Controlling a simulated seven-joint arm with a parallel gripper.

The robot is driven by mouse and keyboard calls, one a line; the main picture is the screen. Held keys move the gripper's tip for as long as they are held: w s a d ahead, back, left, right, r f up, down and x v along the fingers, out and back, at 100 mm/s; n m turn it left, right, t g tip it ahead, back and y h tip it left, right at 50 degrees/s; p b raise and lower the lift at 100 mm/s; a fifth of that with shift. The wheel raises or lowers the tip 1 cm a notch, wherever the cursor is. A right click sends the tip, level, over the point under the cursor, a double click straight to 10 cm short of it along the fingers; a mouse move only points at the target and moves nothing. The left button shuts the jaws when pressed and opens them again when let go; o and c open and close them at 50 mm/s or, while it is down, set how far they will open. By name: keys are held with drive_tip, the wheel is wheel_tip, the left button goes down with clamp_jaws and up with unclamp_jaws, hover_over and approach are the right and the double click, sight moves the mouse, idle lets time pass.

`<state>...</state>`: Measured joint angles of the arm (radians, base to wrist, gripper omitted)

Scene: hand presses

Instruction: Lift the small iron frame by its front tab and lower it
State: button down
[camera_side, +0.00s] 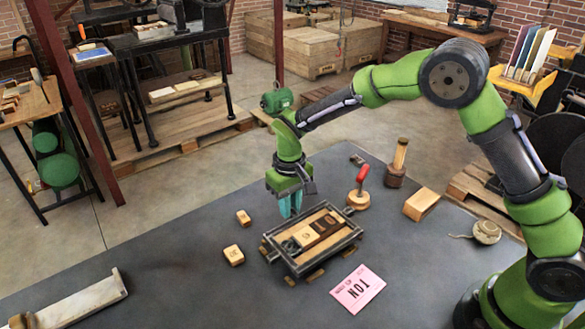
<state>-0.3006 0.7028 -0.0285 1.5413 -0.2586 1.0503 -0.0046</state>
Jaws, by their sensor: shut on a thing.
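The small iron frame (272,239) is a dark rectangle near the middle of the grey table, with wooden letter blocks (306,236) inside it. Small wooden pieces (317,275) show under its near edge. My gripper (290,214) points down at the frame's far left edge, its teal fingers shut on it there. The tab itself is too small to make out between the fingers. I cannot tell whether the frame is tilted or how far it is above the table.
Two loose wooden blocks (234,255) lie left of the frame. A pink printed card (357,289) lies in front right. A red-handled tool (359,190), a wooden-handled tool (397,163), a wood block (421,204) and a twine ball (486,232) stand right. The left tabletop is mostly clear.

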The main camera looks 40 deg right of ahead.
idle(0.4)
drive_tip(key=shift+w+r, duration=0.1)
drive_tip(key=shift+r, duration=0.45)
drive_tip(key=shift+f, duration=0.5)
drive_tip(key=shift+w+f, duration=0.1)
drive_tip(key=shift+f, duration=1.3)
idle(0.3)
drive_tip(key=c, duration=1)
unclamp_jaws()
drive_tip(key=shift+r, duration=3.5)
